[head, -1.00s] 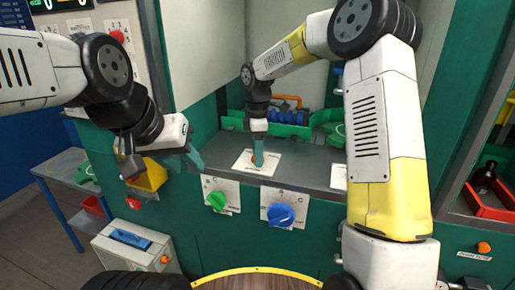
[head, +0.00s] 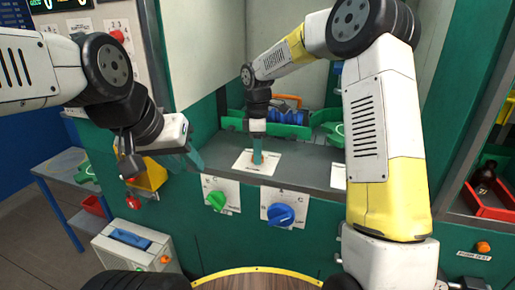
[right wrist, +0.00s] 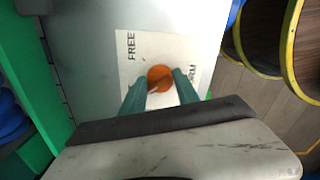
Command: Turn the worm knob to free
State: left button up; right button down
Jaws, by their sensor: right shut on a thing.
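The worm knob (right wrist: 159,78) is a round orange knob with a dark line across its face. It sits on a white label (right wrist: 135,58) where FREE and a partly hidden word ending in RM can be read. In the right wrist view, my right gripper (right wrist: 160,86) is shut on the knob, with one teal finger on each side. In the head view, my right gripper (head: 257,158) points straight down at the label (head: 247,166) on the grey ledge and hides the knob. My left gripper (head: 187,158) hangs clear at the left; its finger gap is unclear.
A green knob (head: 216,201) and a blue knob (head: 281,214) are on the panel below the ledge. A green tray (head: 290,129) with blue parts stands behind my right gripper. A dark bottle (head: 485,178) stands in a red bin at the right.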

jog(key=m, duration=0.8)
jog(key=shift+r+m, duration=0.1)
jog(key=shift+m, duration=0.3)
jog(key=m, duration=0.4)
jog(key=shift+m, duration=2)
jog(key=c, duration=0.9)
grip_release()
